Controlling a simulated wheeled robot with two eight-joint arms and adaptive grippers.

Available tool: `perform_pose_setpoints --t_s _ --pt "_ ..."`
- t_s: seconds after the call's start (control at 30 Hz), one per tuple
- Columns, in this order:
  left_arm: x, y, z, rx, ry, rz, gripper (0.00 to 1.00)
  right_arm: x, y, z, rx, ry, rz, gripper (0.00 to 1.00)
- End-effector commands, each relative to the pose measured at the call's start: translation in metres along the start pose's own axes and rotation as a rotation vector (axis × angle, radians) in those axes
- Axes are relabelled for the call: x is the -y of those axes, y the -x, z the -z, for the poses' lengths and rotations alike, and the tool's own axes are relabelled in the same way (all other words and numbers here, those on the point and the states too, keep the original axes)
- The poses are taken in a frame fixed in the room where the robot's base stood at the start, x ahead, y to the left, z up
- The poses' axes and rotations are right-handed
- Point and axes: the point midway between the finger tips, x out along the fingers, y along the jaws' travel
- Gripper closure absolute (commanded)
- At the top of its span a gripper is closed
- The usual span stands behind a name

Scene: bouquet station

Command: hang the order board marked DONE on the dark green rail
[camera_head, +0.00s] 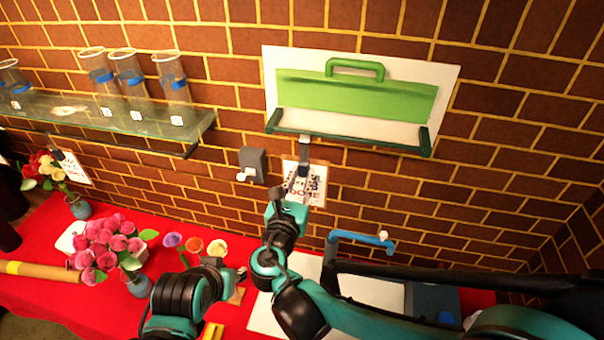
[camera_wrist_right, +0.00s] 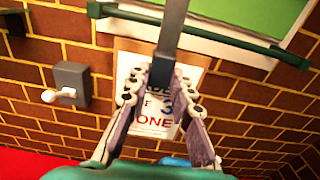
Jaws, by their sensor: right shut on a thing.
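The order board (camera_head: 317,187) is a white sheet with a brown backing and the word DONE in red; it also shows in the right wrist view (camera_wrist_right: 140,62), partly hidden by my fingers. My right gripper (camera_head: 302,178) is shut on the board's grey hanger strip (camera_wrist_right: 171,38), which runs up across the dark green rail (camera_head: 350,141). The rail also shows in the right wrist view (camera_wrist_right: 225,40). I cannot tell whether the strip's top is hooked over it. My left gripper (camera_head: 238,283) is low over the table; its fingers are unclear.
A white panel with a green face and handle (camera_head: 355,68) is above the rail. A grey box with a white knob (camera_head: 253,164) is left of the board. A glass shelf (camera_head: 120,117) holds several vases. Flowers (camera_head: 105,243) and a blue pipe (camera_head: 358,239) are below.

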Motion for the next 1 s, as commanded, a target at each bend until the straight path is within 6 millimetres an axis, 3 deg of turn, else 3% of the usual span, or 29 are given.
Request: perform_pose_setpoints --t_s 0.93,1.0 --pt "0.0 0.003 0.002 0.0 0.0 0.0 0.63 0.001 -0.081 -0.002 0.0 0.0 0.002 1.0" --pt "0.0 -0.005 -0.003 0.0 0.0 0.0 0.63 0.0 -0.081 0.007 0.0 0.0 0.0 1.0"
